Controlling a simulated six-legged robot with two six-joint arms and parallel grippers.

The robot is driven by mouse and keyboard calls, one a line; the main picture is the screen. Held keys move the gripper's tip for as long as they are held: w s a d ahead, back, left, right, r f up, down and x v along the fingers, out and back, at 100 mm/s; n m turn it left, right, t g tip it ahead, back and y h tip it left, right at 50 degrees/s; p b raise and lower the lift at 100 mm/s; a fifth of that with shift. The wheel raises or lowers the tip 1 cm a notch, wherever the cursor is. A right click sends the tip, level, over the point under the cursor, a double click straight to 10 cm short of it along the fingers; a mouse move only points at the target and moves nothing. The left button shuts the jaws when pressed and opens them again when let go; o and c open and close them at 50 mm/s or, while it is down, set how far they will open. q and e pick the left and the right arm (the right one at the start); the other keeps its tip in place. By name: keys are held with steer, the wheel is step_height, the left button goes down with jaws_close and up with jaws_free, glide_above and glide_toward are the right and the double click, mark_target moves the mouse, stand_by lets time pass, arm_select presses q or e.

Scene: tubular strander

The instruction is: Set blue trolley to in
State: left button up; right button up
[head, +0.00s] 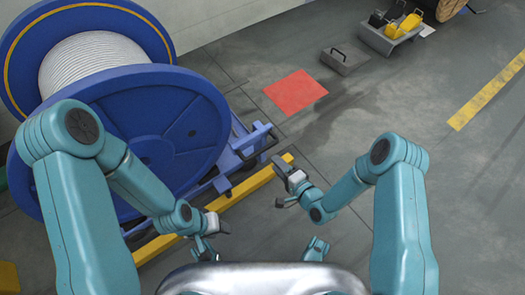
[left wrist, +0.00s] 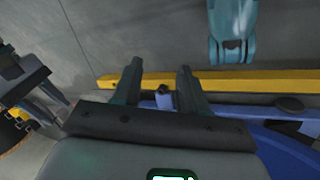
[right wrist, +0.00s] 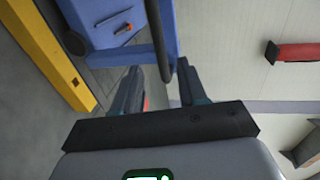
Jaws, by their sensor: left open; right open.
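The blue trolley (head: 234,154) stands on the floor at the left of the head view, under a big blue reel (head: 160,130) wound with pale cable. Its dark handle bar (head: 258,143) is at its right end. My right gripper (head: 281,184) is open and empty, just below and right of the handle. In the right wrist view, the dark bar (right wrist: 160,40) of the trolley (right wrist: 137,28) reaches between the open fingers (right wrist: 158,92); contact cannot be told. My left gripper (head: 213,238) is open and empty near the yellow rail; the left wrist view shows its spread fingers (left wrist: 158,85).
A yellow floor rail (head: 245,188) runs along the trolley's near side. A red floor patch (head: 295,92) lies beyond the handle. A grey block (head: 343,61) and a tray (head: 388,40) with yellow and black items sit farther back.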

steer(key=b+x, duration=0.3)
steer(key=x, duration=0.6)
steer(key=shift+w+a, duration=0.1)
steer(key=shift+w, duration=0.1)
arm_select(q)
steer(key=f, duration=0.1)
steer(key=w+f, duration=0.1)
steer(key=f, duration=0.1)
steer(key=shift+w+a+f+t, duration=0.2)
steer(key=shift+w+a+t, duration=0.05)
steer(key=shift+t, duration=0.15)
arm_select(e)
jaws_close()
